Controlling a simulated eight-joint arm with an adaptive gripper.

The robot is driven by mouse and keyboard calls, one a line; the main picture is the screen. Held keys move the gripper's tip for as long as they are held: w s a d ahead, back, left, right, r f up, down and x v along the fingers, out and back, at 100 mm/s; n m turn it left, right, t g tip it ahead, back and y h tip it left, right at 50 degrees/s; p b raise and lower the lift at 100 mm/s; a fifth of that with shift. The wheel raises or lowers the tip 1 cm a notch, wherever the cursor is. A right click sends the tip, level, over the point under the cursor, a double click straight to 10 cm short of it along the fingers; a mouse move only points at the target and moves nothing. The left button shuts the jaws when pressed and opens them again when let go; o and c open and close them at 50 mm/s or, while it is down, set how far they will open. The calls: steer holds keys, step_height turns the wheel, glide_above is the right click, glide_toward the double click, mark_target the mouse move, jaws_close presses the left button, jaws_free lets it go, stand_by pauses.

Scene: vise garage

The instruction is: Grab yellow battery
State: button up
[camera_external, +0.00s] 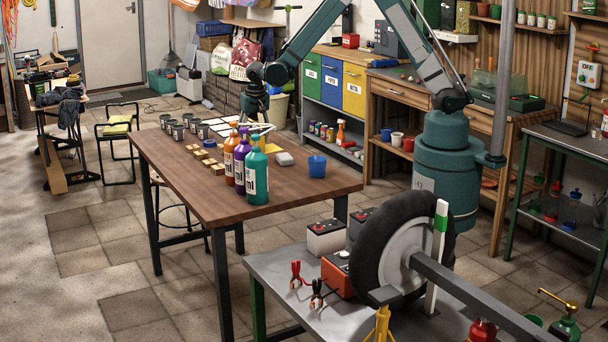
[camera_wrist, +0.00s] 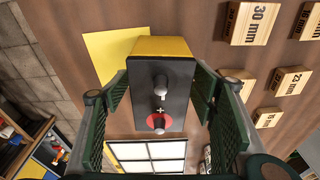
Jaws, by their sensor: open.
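The yellow battery (camera_wrist: 160,85) shows in the wrist view, with a yellow side, a black top, and two terminals, one grey and one with a red base. It stands over or beside a yellow sheet (camera_wrist: 112,52) on the brown table (camera_wrist: 205,50). My gripper (camera_wrist: 161,90) is open, with one green ribbed finger on each side of the battery. I cannot tell whether either finger touches it. In the external view, my gripper (camera_external: 256,118) hangs low over the far side of the table (camera_external: 300,187).
Wooden blocks marked in millimetres (camera_wrist: 252,22) lie right of the battery. A white panelled item (camera_wrist: 147,155) is below it in the wrist view. Tall bottles (camera_external: 252,174) stand on the near side of the table, with a blue cup (camera_external: 317,167) to their right and grey pots (camera_external: 178,132) farther left.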

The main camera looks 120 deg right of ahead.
steer(key=shift+d+f, duration=0.15)
steer(key=shift+f, duration=0.65)
steer(key=c, duration=1.6)
